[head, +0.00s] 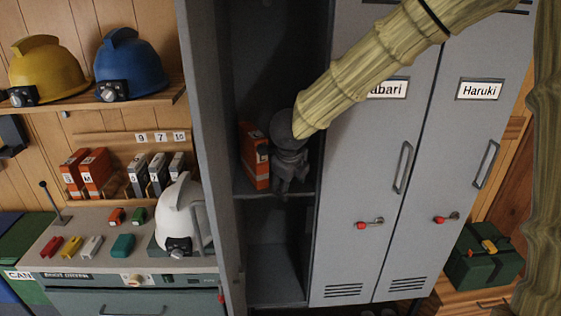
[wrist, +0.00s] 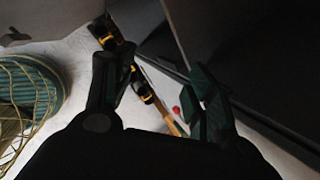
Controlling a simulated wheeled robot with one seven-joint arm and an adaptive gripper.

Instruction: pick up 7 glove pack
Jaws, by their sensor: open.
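A row of glove packs stands on the bench at left in the head view: two orange packs (head: 95,172) and several dark grey packs (head: 158,173). I cannot tell which pack is the 7. Another orange pack (head: 255,158) stands upright on the shelf inside the open locker, its marking unreadable.
Closed locker doors (head: 400,220) stand to the right. A white helmet (head: 180,215) and small coloured blocks (head: 72,246) are on the bench. Yellow (head: 45,72) and blue (head: 130,65) helmets sit above.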

